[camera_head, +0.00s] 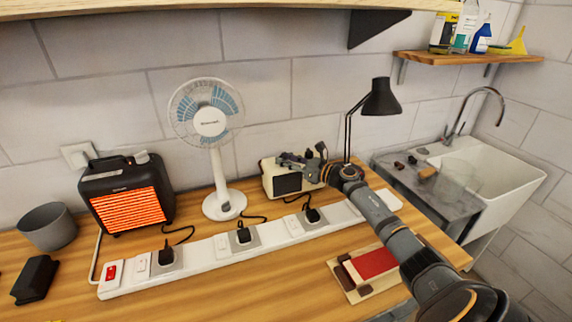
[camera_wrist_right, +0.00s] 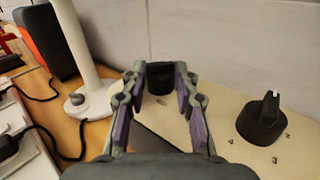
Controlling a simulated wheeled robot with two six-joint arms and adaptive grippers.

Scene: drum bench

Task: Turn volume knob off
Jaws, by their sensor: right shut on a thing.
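A cream radio (camera_head: 268,178) with a dark front grille stands on the wooden counter, right of the fan. Its cream top (camera_wrist_right: 215,110) fills much of the wrist view and carries two black knobs. My right gripper (camera_head: 288,160) reaches over the radio's top from the right. In the wrist view its two fingers (camera_wrist_right: 162,90) stand on either side of one black knob (camera_wrist_right: 160,77) and are shut on it. The other black knob (camera_wrist_right: 262,120), with a pale pointer mark, stands free to the right. I cannot read which knob is for volume. My left gripper is not in view.
A white fan (camera_head: 210,123) stands left of the radio. Further left are a glowing heater (camera_head: 124,193) and a grey pot (camera_head: 47,227). A white power strip (camera_head: 200,252) with plugs and cords runs along the front. A black lamp (camera_head: 380,98) stands behind my right arm.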

